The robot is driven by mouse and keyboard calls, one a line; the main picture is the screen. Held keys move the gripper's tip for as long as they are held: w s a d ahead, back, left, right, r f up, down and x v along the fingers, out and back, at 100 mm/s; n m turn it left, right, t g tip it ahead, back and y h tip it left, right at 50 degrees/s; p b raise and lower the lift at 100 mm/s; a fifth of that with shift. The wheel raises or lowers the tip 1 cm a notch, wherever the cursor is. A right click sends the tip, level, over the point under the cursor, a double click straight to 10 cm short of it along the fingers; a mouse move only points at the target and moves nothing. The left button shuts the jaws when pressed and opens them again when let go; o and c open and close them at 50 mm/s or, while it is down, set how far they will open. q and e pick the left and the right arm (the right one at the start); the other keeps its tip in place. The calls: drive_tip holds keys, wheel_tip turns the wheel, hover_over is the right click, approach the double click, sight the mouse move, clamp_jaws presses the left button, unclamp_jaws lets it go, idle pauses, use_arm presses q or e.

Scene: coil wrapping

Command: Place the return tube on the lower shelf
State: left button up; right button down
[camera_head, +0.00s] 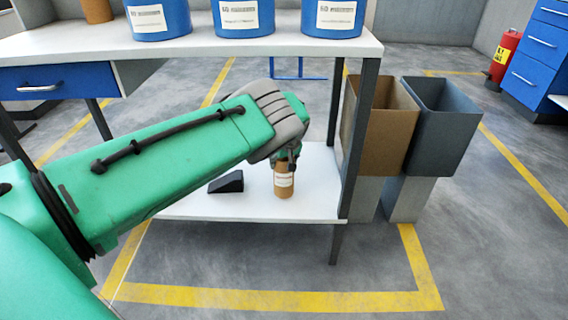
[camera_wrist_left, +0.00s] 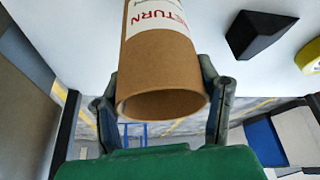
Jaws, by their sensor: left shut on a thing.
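The return tube (camera_head: 284,188) is a brown cardboard cylinder with a white label. It is upright at the lower shelf (camera_head: 240,205), right of its middle; I cannot tell whether its base touches the shelf. My left gripper (camera_head: 288,163) is at the tube's upper end, shut on it. In the left wrist view the tube (camera_wrist_left: 160,62) shows its hollow end and red "RETURN" lettering, between the two fingers of the gripper (camera_wrist_left: 160,85). My right gripper is not in view.
A black wedge (camera_head: 227,182) lies on the shelf left of the tube. A yellow ring (camera_wrist_left: 311,57) shows beyond it in the left wrist view. A dark table leg (camera_head: 358,140) stands right of the tube, with brown (camera_head: 381,125) and grey bins (camera_head: 440,125) beyond. Blue containers (camera_head: 244,16) stand above.

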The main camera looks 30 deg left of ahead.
use_arm(q)
drive_tip(key=o, duration=1.5)
drive_tip(key=shift+a, duration=0.2)
drive_tip(key=shift+d+r, duration=0.2)
drive_tip(key=shift+d, duration=0.1)
drive_tip(key=p+v, duration=0.5)
drive_tip(key=v, duration=0.5)
drive_tip(key=s+f+m+g, duration=0.1)
drive_tip(key=s+f+m, duration=0.35)
drive_tip(key=s, duration=0.85)
drive_tip(key=s+f+m+g, duration=0.1)
drive_tip(key=s+f, duration=0.6)
drive_tip(key=s, duration=0.6)
drive_tip(key=s+d+r+m+h, duration=0.1)
drive_tip(key=s+d+m, duration=0.1)
drive_tip(key=s+d, duration=0.2)
drive_tip(key=s+d+r+m+h, duration=0.1)
drive_tip(key=s+d, duration=0.3)
drive_tip(key=s, duration=0.5)
drive_tip(key=s+d+r+m+h, duration=0.1)
drive_tip(key=s+d+r+m, duration=0.1)
drive_tip(key=s, duration=0.5)
drive_tip(key=shift+s+d+m+h, duration=0.25)
drive_tip(key=shift+d+m+h, duration=0.2)
drive_tip(key=shift+d, duration=0.6)
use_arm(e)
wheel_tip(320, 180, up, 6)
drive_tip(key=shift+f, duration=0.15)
